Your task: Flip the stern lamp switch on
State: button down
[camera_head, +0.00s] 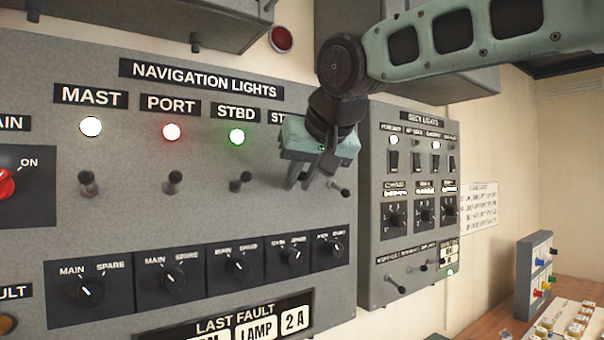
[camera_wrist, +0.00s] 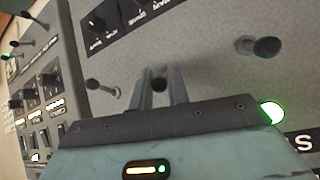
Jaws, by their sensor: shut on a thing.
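The stern lamp switch is a small toggle with a dark knob (camera_wrist: 160,84), seen between my fingertips in the wrist view. My gripper (camera_head: 305,181) is at the fourth toggle position of the navigation lights panel (camera_head: 205,215), right of the STBD toggle (camera_head: 241,181). In the wrist view my gripper (camera_wrist: 160,82) is shut on the stern switch, one finger on each side of the knob. My gripper and wrist hide the stern lamp and most of its label in the head view. The lever's exact tilt cannot be told.
Another toggle (camera_head: 341,190) stands close to the right of my fingers. Rotary MAIN/SPARE knobs (camera_head: 295,254) line the panel below. The deck lights panel (camera_head: 415,170) is to the right. The MAST lamp (camera_head: 91,126), PORT lamp (camera_head: 172,132) and STBD lamp (camera_head: 237,137) are lit.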

jog(key=c, duration=1.4)
grip_release()
jog(key=shift+a, duration=0.1)
jog(key=shift+s+r, duration=0.1)
jog(key=b+v, duration=0.2)
jog(key=v, duration=1.5)
jog(key=shift+s, duration=0.15)
